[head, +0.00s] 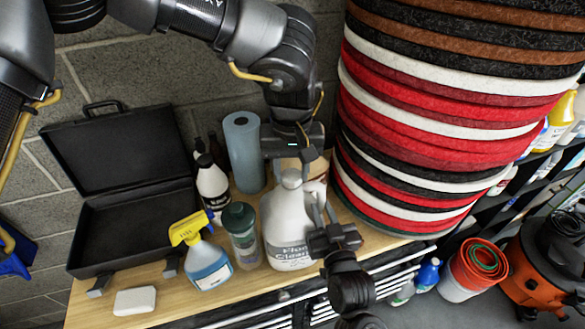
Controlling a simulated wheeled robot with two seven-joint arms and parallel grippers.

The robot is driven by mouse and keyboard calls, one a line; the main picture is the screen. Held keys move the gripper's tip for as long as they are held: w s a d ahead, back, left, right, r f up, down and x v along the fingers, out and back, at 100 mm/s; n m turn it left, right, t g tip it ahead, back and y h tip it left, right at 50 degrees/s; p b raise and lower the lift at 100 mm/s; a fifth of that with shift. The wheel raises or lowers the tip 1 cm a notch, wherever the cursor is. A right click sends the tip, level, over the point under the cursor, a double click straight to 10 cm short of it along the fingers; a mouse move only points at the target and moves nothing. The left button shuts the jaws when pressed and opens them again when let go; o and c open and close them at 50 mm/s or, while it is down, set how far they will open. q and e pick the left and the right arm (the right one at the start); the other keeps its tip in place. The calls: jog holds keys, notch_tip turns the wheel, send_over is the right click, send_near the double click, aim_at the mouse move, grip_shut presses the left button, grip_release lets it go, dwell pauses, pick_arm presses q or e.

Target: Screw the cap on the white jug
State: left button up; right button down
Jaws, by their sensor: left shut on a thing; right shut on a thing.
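The white jug (284,222), with a grey floor cleaner label, stands upright on the wooden bench near its front edge. My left gripper (290,160) comes down from above and is right over the jug's mouth. It is shut on the cap, which is small, pale and hard to tell from the jug's top. I cannot tell whether the cap touches the jug's neck. My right gripper (322,208) reaches up from below and is shut on the jug at its right side, by the handle. Its fingers hide part of that side.
A green-capped bottle (243,240), a yellow-headed spray bottle (208,265), a black-and-white bottle (212,188) and a blue roll (243,150) stand left of the jug. An open black case (125,185) and white block (135,300) lie farther left. Stacked pads (420,130) rise close on the right.

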pick_arm(q)
jog(key=shift+m, duration=0.7)
jog(key=o, duration=0.9)
jog(key=shift+r, duration=0.1)
jog(key=shift+r, duration=2.2)
